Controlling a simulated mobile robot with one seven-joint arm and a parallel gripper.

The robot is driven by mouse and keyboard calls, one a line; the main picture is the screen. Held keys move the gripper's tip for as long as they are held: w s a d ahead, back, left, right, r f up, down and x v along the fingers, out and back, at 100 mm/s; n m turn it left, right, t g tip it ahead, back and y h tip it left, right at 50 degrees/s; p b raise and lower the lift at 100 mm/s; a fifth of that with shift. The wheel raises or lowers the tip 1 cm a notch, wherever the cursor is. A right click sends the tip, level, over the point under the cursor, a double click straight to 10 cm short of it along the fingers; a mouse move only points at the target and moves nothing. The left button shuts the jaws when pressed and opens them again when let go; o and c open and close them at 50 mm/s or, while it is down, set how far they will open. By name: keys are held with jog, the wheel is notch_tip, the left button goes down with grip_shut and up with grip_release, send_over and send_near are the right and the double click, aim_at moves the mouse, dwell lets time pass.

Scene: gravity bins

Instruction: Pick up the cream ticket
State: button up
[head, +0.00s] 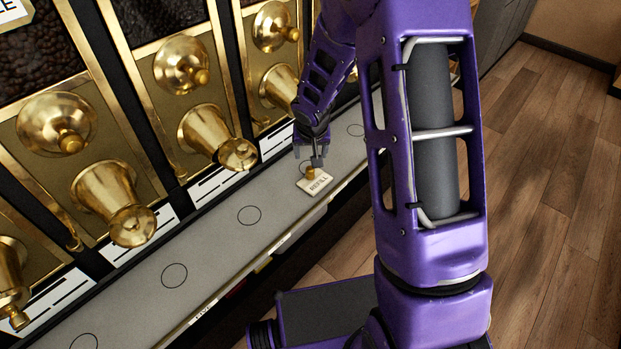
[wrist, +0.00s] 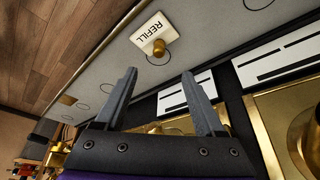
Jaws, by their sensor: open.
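The cream ticket (head: 314,182) lies on the grey shelf below the brass dispensers, marked "REFILL", with a small brass knob (head: 310,172) at one edge. In the wrist view the ticket (wrist: 153,33) is near the top centre, its brass knob (wrist: 158,47) beside a circle drawn on the shelf. My gripper (head: 317,162) is just above the ticket in the head view, partly hidden by its own links. In the wrist view its two fingers (wrist: 160,85) are spread apart with nothing between them, and the ticket lies beyond their tips.
The grey shelf (head: 215,248) has several drawn circles and is otherwise bare near the ticket. Brass spouts (head: 118,205) stick out over its back side, with white label strips (head: 215,187) below. The shelf's front edge drops to a wooden floor (head: 545,200).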

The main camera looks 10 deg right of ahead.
jog(key=b, duration=0.2)
send_near(310, 169)
jog(key=f, duration=0.4)
jog(key=shift+w+f, duration=0.3)
jog(key=shift+w+r+x, duration=0.1)
jog(key=shift+w+x, duration=0.1)
jog(key=shift+x, duration=0.8)
jog(key=shift+w+r+x, duration=0.1)
jog(key=shift+w+x, duration=0.1)
jog(key=shift+x, duration=0.75)
jog(key=shift+w+r+x, duration=0.1)
jog(key=shift+w+x, duration=0.05)
jog(key=shift+x, duration=0.85)
jog(key=shift+d, duration=0.15)
grip_shut()
